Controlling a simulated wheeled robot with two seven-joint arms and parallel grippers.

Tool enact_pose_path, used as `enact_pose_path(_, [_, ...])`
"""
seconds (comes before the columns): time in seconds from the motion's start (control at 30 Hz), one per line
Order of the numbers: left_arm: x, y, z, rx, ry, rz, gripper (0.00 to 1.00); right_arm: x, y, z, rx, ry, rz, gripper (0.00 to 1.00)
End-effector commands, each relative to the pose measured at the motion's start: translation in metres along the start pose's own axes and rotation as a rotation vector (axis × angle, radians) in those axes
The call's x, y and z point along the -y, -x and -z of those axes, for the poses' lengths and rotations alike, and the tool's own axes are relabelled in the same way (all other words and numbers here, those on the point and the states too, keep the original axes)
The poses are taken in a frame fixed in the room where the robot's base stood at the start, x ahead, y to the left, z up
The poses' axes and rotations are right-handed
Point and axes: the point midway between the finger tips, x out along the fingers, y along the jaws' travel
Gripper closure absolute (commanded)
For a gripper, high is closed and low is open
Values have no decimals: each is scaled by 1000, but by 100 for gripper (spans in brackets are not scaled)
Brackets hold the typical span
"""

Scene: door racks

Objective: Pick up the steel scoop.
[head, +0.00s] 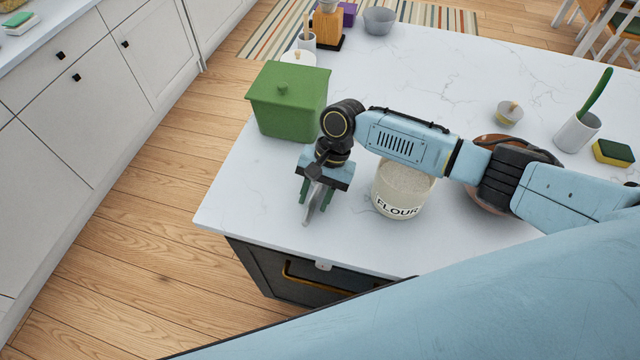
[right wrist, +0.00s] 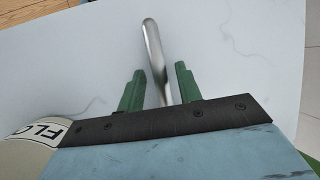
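The steel scoop (head: 309,214) is at the near left part of the white counter, under my right gripper (head: 316,196). In the right wrist view its shiny, rounded handle (right wrist: 152,42) runs between the two green fingers of the right gripper (right wrist: 160,70). The fingers are open, with a gap showing on each side of the handle. The rest of the scoop is hidden behind the gripper body. My left gripper is not in view.
The flour canister (head: 398,204) stands close right of the gripper. A green lidded box (head: 285,105) stands behind it. A brown bowl (head: 480,196) is partly under my right arm.

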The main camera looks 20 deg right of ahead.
Motion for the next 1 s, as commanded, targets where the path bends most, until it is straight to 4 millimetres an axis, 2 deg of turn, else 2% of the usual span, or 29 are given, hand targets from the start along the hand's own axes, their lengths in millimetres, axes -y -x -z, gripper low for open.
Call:
enact_pose_path(0.03, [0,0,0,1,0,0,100,0,0,0,0,0,0,72])
enact_pose_path(0.2, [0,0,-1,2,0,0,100,0,0,0,0,0,0,94])
enact_pose_path(0.27, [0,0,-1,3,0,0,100,0,0,0,0,-1,0,100])
enact_pose_path(0.53, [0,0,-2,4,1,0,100,0,2,0,-1,0,1,100])
enact_pose_path(0.63, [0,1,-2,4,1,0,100,3,10,-3,-1,1,2,100])
enact_pose_path(1.0, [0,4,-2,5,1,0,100,16,74,-30,-3,4,3,100])
